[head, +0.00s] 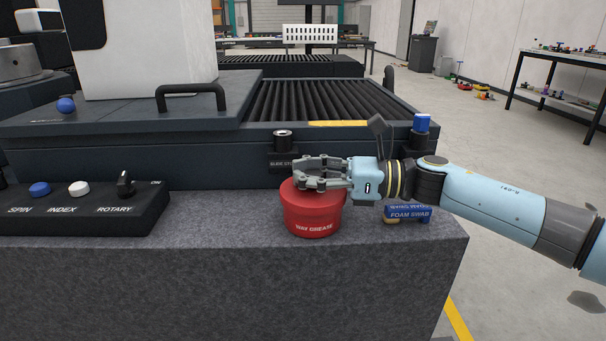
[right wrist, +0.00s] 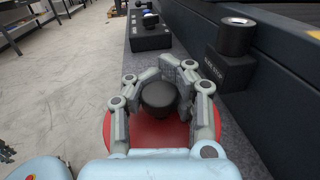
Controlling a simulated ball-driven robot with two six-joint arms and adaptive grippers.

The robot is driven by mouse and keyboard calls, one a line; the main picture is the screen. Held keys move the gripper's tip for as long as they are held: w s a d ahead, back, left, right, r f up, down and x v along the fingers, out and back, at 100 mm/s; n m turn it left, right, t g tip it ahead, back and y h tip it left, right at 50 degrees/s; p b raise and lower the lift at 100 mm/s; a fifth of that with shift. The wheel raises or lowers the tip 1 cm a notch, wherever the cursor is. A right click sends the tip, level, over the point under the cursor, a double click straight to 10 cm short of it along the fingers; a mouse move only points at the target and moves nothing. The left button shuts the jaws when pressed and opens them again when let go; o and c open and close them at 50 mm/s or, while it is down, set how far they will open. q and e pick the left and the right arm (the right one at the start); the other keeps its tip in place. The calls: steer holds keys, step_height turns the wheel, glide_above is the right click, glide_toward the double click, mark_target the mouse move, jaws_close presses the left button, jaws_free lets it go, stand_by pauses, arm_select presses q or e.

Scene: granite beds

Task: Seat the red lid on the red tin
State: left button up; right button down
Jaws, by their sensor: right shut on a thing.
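The red tin (head: 313,228), labelled WAY GREASE, stands upright on the granite ledge. The wider red lid (head: 313,207) is on top of it, with no gap showing along the front; whether it is fully down I cannot tell. In the right wrist view the red lid (right wrist: 150,134) has a black knob (right wrist: 158,95) in its middle. My right gripper (head: 308,176) is over the lid, its fingers shut around the knob; it also shows in the right wrist view (right wrist: 158,88). The tin's body is hidden there.
A blue-labelled foam swab (head: 409,213) lies just right of the tin, under my right wrist. A control box (head: 85,208) with knobs stands at the left. A black block with a round post (head: 283,150) is close behind the tin. The ledge's front is clear.

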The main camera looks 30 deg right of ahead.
steer(key=shift+f+b, duration=0.35)
steer(key=shift+f, duration=0.05)
stand_by(0.4)
steer(key=c, duration=1.2)
jaws_free()
steer(key=shift+o, duration=0.2)
steer(key=shift+d, duration=0.1)
steer(key=v, duration=1.2)
steer(key=shift+f, duration=0.1)
